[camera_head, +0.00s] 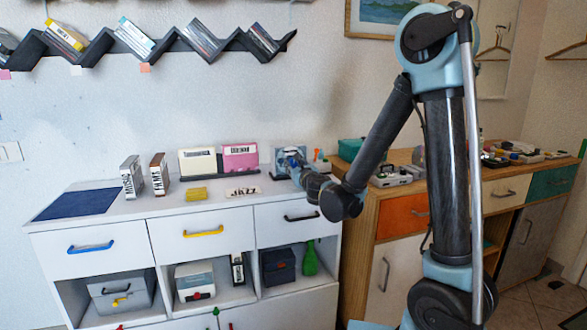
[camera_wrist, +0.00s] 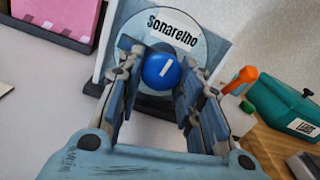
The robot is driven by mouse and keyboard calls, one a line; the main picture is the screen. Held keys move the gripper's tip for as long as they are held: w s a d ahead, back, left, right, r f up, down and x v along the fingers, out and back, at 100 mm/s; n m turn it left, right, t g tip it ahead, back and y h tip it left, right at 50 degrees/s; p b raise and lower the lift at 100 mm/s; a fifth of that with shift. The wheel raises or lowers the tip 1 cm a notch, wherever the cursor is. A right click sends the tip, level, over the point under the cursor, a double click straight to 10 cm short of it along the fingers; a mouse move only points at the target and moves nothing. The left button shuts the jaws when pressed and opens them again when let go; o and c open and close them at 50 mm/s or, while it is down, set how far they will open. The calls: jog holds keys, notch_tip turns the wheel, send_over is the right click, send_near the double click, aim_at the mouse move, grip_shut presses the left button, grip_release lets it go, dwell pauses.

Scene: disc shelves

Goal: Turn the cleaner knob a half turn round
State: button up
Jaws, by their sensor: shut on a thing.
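The cleaner is a grey-blue upright panel (camera_wrist: 215,55) with a pale round disc (camera_wrist: 205,50) printed "Sonarelho". Its round blue knob (camera_wrist: 157,78) stands in front of the disc and has a short white line, tilted from upper right to lower left. My gripper (camera_wrist: 161,68) is shut on the knob, with one finger at its left and one at its right. In the head view my gripper (camera_head: 296,166) reaches the cleaner (camera_head: 281,154) at the right end of the white cabinet top, hiding most of the knob.
A pink record box (camera_head: 240,158) stands left of the cleaner. A green case (camera_wrist: 284,105) and an orange-topped bottle (camera_wrist: 240,82) are close on the right. A "JAZZ" sign (camera_head: 243,191) and yellow block (camera_head: 196,194) lie in front. A wooden cabinet (camera_head: 375,225) adjoins at right.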

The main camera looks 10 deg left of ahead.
jog(key=m, duration=0.5)
jog(key=shift+s+a, duration=0.1)
jog(key=shift+s, duration=0.05)
jog(key=m, duration=0.9)
jog(key=shift+r, duration=0.1)
jog(key=m, duration=0.4)
jog(key=shift+s+m, duration=0.1)
jog(key=shift+m, duration=0.2)
jog(key=m, duration=0.4)
jog(key=shift+r+m, duration=0.15)
jog(key=shift+m, duration=0.15)
jog(key=m, duration=0.3)
jog(key=shift+m, duration=0.3)
jog(key=m, duration=0.4)
jog(key=shift+r, duration=0.1)
jog(key=shift+m, duration=2.1)
